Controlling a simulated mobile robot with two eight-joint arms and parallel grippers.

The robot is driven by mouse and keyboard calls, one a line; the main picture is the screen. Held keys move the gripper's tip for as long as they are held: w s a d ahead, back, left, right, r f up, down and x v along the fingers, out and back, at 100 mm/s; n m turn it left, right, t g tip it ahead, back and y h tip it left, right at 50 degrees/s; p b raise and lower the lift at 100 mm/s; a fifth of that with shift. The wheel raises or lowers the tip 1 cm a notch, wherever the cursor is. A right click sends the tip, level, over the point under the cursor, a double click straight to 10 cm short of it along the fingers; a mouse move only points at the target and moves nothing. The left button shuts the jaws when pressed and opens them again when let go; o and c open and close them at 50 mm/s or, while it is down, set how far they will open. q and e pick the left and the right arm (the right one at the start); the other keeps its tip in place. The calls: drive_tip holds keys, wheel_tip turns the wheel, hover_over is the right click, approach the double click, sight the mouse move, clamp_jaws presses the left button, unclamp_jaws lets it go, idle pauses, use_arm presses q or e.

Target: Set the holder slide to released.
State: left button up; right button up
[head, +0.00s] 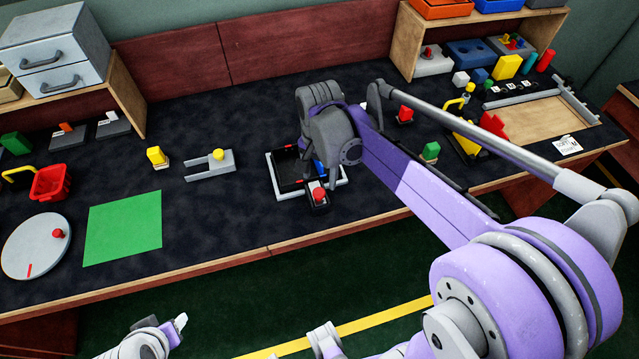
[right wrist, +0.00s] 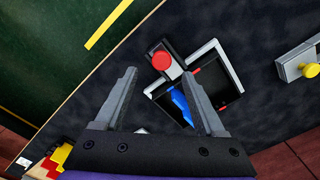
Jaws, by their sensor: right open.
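The holder (head: 283,178) has a pale frame around a dark tray, and a small dark slide block with a red knob (head: 319,194) on its near side. The slide's exact setting is hard to tell. In the right wrist view the red knob (right wrist: 161,61) shows just past and between the fingertips, with the holder's pale frame (right wrist: 228,68) behind. A blue piece (right wrist: 181,106) lies in the tray. My right gripper (right wrist: 160,74) is open and empty above the holder, and in the head view it hides part of it.
A grey bracket with a yellow knob (head: 217,155) and a green mat (head: 124,227) lie to the left. The table's front edge (head: 270,248) is close, with bare dark surface beside the holder.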

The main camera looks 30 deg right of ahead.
wheel_tip(320, 180, up, 4)
drive_tip(key=shift+r, duration=0.15)
drive_tip(key=shift+s, duration=0.1)
idle(0.5)
drive_tip(key=s+a+f+n+t+p, duration=0.2)
drive_tip(key=s+a+n+t+p, duration=0.2)
drive_tip(key=s+n, duration=0.7)
drive_tip(key=shift+s+a+f+n+t, duration=0.15)
drive_tip(key=shift+s+a+n+t, duration=0.25)
drive_tip(key=shift+s+a+t, duration=0.6)
drive_tip(key=shift+w+a+g, duration=0.15)
drive_tip(key=shift+w+g, duration=0.15)
idle(0.5)
